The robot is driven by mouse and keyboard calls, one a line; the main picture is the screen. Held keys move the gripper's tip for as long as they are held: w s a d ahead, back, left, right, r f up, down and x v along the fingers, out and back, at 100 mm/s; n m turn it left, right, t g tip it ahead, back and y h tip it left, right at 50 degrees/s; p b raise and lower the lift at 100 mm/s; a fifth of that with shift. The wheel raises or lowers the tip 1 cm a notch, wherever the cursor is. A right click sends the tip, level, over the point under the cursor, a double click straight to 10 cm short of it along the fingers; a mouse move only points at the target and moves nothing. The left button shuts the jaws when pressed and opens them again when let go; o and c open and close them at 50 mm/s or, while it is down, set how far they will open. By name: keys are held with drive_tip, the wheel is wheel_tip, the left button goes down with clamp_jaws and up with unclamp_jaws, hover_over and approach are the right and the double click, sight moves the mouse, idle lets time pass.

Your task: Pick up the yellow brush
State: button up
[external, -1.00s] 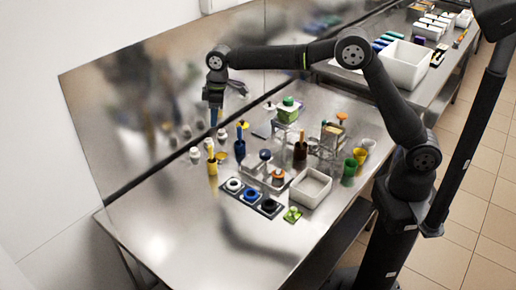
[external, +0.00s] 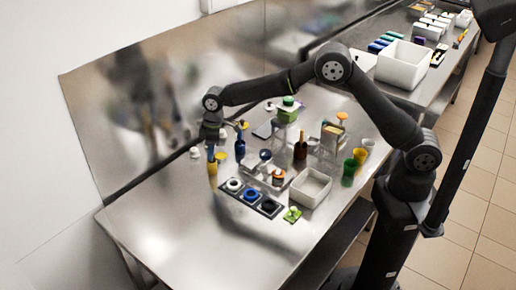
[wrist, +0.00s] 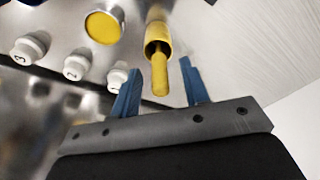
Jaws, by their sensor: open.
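The yellow brush (wrist: 160,76) shows in the wrist view with its rounded handle sticking out of a yellow cylindrical holder (wrist: 157,30). My gripper (wrist: 161,66) is open, with one blue finger on each side of the handle and visible gaps on both sides. In the external view my gripper (external: 211,152) is low over the yellow holder (external: 212,170) on the steel table. There the brush handle is hidden or too small to tell from the fingers.
White numbered bottles (wrist: 76,64) stand near the left finger in the wrist view. A black tray with round pots (external: 252,195) lies in front. The table's left front is clear.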

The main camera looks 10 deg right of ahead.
drive_tip(key=shift+a+f, duration=0.2)
drive_tip(key=shift+f, duration=0.8)
clamp_jaws()
